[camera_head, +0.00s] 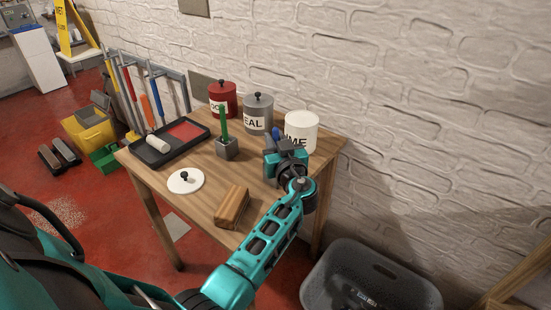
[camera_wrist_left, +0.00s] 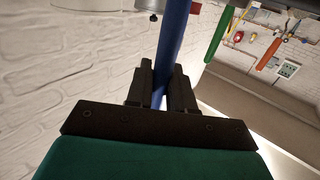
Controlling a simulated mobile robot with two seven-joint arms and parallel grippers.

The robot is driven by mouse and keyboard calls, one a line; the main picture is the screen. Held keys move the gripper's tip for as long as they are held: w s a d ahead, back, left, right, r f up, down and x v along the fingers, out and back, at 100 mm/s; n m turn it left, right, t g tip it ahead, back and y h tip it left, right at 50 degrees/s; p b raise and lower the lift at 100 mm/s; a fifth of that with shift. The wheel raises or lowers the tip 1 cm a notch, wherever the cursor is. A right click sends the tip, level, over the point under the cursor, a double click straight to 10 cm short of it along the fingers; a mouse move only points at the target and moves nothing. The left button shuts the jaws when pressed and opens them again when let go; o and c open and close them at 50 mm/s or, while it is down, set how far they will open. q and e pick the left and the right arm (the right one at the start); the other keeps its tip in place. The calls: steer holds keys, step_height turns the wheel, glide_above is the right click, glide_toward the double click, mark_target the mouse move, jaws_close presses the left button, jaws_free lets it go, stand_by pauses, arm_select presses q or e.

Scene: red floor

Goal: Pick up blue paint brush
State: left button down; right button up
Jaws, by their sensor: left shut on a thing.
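The blue paint brush (camera_head: 276,133) shows only as a small blue piece above my left gripper (camera_head: 278,158), at the right end of the wooden table. In the left wrist view, its blue handle (camera_wrist_left: 175,38) runs between the two dark fingers (camera_wrist_left: 160,88), which are shut on it. The brush's lower end is hidden, so I cannot tell whether it touches the table. A green-handled brush (camera_head: 224,121) stands upright in a grey block (camera_head: 227,149) to the left of the gripper. My right gripper is not in view.
Red (camera_head: 222,98), grey (camera_head: 258,113) and white (camera_head: 301,131) canisters line the wall, the white one close to my gripper. A paint tray (camera_head: 152,152), white lid (camera_head: 185,181) and wooden block (camera_head: 232,206) lie on the table (camera_head: 206,203). A dark bin (camera_head: 370,280) stands right.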

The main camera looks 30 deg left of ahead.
arm_select(q)
steer(key=shift+r, duration=0.1)
step_height(320, 180, up, 20)
steer(key=p, duration=0.2)
steer(key=shift+p, duration=0.35)
stand_by(0.5)
stand_by(0.3)
